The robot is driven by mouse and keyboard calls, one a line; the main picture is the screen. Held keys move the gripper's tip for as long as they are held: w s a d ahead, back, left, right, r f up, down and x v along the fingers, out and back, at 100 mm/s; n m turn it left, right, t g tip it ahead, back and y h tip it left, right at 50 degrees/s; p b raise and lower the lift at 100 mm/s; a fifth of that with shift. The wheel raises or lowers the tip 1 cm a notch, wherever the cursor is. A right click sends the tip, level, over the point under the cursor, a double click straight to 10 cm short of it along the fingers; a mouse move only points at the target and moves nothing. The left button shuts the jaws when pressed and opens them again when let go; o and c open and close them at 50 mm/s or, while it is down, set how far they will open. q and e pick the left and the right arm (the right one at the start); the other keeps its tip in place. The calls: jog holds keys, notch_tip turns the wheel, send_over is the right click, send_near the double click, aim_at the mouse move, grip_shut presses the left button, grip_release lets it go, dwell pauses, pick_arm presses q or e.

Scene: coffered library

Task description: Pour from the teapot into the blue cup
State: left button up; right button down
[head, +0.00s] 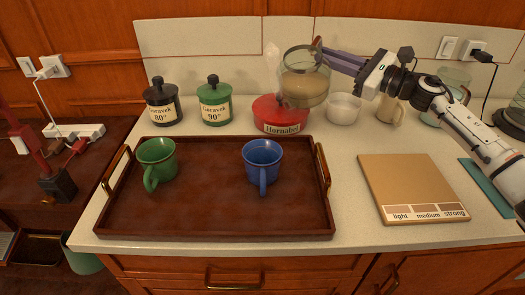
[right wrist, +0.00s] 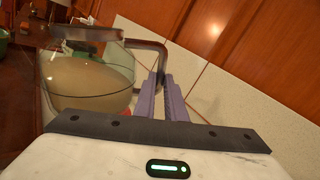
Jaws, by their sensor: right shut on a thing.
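The glass teapot (head: 304,88), partly filled with a cloudy tan liquid, hangs in the air in front of the backsplash, above and overlapping the red canister. My right gripper (head: 322,54) is shut on its dark handle; the right wrist view also shows the fingers (right wrist: 165,98) at the handle, with the teapot (right wrist: 85,75) on the left. The blue cup (head: 262,160) stands upright on the right part of the brown tray (head: 215,215), its handle toward me. The teapot is behind the cup and to its right. No stream of liquid shows. My left gripper is not in view.
A green cup (head: 157,160) stands on the tray's left. A black canister (head: 163,105), a green canister (head: 215,103) and the red canister (head: 280,115) stand behind. A white bowl (head: 344,107) is right of the teapot. A light/medium/strong board (head: 412,180) lies right of the tray.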

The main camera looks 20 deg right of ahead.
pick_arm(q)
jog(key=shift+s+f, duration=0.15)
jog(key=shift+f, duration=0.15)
pick_arm(e)
jog(key=shift+s+a+r+n, duration=0.45)
jog(key=shift+r+n, duration=0.15)
jog(key=shift+r, duration=0.05)
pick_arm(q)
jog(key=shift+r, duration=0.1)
pick_arm(e)
jog(key=shift+s+a+r+n, duration=0.3)
jog(key=shift+a+r+n, duration=0.05)
jog(key=shift+r+n, duration=0.05)
pick_arm(q)
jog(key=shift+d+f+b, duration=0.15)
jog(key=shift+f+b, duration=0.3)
jog(key=shift+b, duration=0.35)
pick_arm(e)
jog(key=shift+s+a+n+y, duration=0.5)
jog(key=shift+s+a+n, duration=0.4)
jog(key=shift+a, duration=0.05)
dwell(2.0)
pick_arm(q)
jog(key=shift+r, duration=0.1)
pick_arm(e)
jog(key=shift+s+a+r, duration=0.15)
jog(key=shift+r, duration=0.3)
dwell(0.7)
